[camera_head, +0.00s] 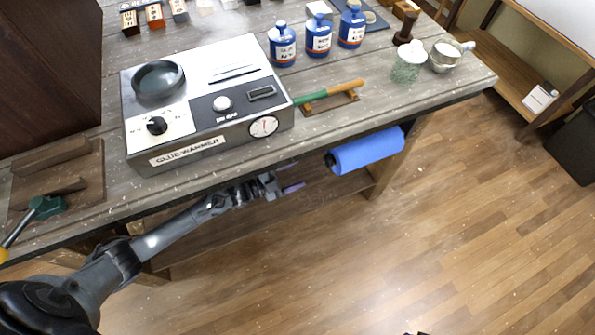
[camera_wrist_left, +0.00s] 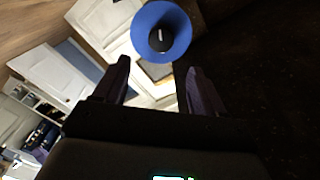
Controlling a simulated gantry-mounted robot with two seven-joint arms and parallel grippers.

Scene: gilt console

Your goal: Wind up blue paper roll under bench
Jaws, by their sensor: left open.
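The blue paper roll (camera_head: 368,151) hangs horizontally under the front edge of the bench (camera_head: 455,78), near its right end. A dark end piece shows at its left end. My left gripper (camera_head: 284,181) is below the bench edge, to the left of the roll and apart from it. In the left wrist view the roll (camera_wrist_left: 141,24) is seen end-on as a blue ring around a dark hub. It lies beyond the open, empty fingers (camera_wrist_left: 157,66). My right gripper is not in view.
A glue warmer box (camera_head: 200,105) stands on the bench above my left arm. A chisel with a green and yellow handle (camera_head: 328,92), blue bottles (camera_head: 318,38) and a glass jar (camera_head: 406,68) stand or lie on top. A lower shelf (camera_head: 320,190) is under the bench. The floor in front is clear.

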